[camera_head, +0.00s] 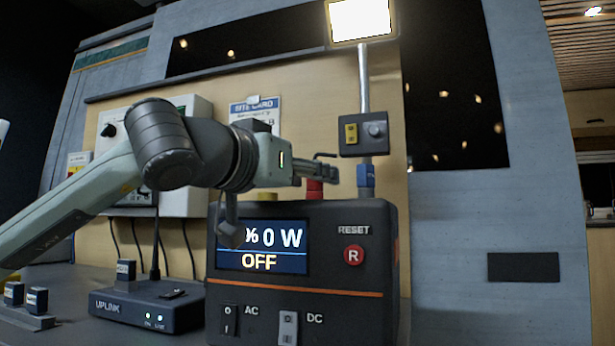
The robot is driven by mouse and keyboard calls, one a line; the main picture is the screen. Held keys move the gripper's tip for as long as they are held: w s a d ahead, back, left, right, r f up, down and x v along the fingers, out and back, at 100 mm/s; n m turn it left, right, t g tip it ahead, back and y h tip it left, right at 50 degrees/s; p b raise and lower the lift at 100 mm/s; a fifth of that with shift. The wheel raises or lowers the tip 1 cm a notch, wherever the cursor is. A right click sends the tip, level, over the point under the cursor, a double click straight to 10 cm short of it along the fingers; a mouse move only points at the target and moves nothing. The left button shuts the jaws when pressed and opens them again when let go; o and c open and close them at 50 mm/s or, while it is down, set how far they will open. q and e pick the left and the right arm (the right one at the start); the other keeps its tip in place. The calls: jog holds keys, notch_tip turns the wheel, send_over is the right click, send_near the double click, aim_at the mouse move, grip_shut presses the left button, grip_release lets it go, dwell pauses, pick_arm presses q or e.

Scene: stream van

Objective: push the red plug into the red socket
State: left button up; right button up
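My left gripper (318,172) reaches in from the left, above the top of the black power station (375,240). I see its fingers nearly edge-on, so the gap between them is hidden. A red piece (315,188) shows right at and just below the fingertips, at the station's top edge. I cannot tell whether it is the red plug, the red socket or both, nor whether the fingers grip it. The station's top face is hidden from this low angle. My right gripper is out of view.
A blue plug (366,180) stands on the station's top at the right, below a lamp pole (364,85) with a control box (364,134). A yellow piece (268,197) is at the top left. The station's display (262,248) reads OFF. An uplink box (150,306) stands left.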

pick_arm(q)
jog(key=v, duration=1.2)
